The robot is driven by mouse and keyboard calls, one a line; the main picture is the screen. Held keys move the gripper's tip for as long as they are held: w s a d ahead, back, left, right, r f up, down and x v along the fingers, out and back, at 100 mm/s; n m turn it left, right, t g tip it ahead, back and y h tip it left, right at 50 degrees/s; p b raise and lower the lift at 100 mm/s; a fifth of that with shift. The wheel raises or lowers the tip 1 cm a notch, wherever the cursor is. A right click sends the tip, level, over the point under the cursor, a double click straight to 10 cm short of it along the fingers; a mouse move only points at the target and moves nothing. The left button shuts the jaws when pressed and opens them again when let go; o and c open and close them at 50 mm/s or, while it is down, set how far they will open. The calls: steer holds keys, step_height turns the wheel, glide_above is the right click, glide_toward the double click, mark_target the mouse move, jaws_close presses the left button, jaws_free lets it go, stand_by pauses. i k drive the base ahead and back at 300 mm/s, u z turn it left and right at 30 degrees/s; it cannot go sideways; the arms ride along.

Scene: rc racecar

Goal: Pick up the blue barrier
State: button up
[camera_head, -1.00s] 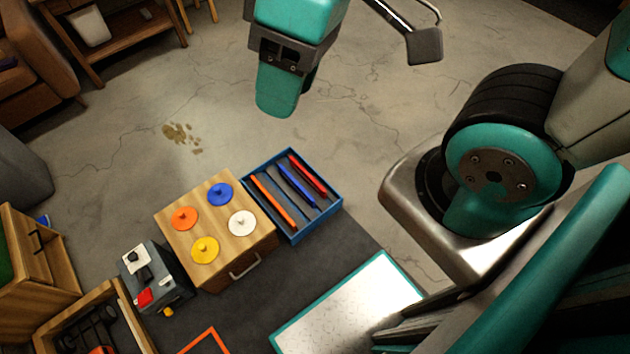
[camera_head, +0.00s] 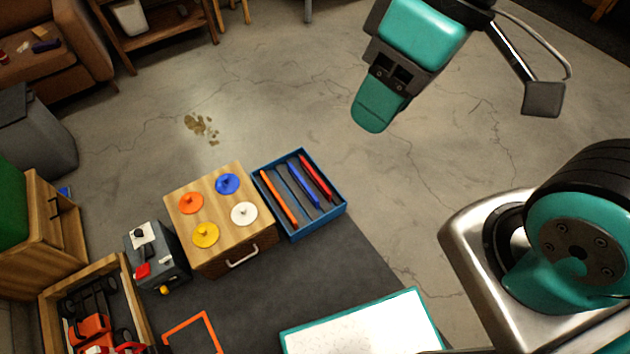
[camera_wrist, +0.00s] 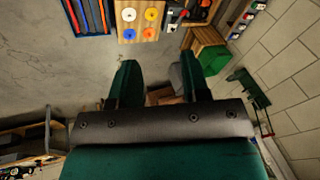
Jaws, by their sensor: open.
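The blue barrier (camera_head: 303,185) is a slim blue bar in the blue tray (camera_head: 334,214), between an orange bar (camera_head: 279,198) and a red bar (camera_head: 315,175). The tray also shows at the top of the wrist view (camera_wrist: 110,30), cut off by the edge; the barrier is small there. My gripper (camera_head: 376,108) is above the floor, up and right of the tray in the head view, apart from it. In the wrist view my gripper's two green fingers (camera_wrist: 160,78) are spread with nothing held between them.
A wooden box (camera_head: 217,218) with coloured knobbed discs stands left of the tray. A grey box with a red part (camera_head: 157,258) and an open crate with a toy car (camera_head: 95,312) are further left. A white teal-edged panel (camera_head: 365,325) lies in front. Floor behind the tray is clear.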

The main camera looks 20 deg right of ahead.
mark_target(298, 178)
steer(key=z, duration=0.2)
steer(key=i, duration=1.05)
steer(key=u, duration=1.2)
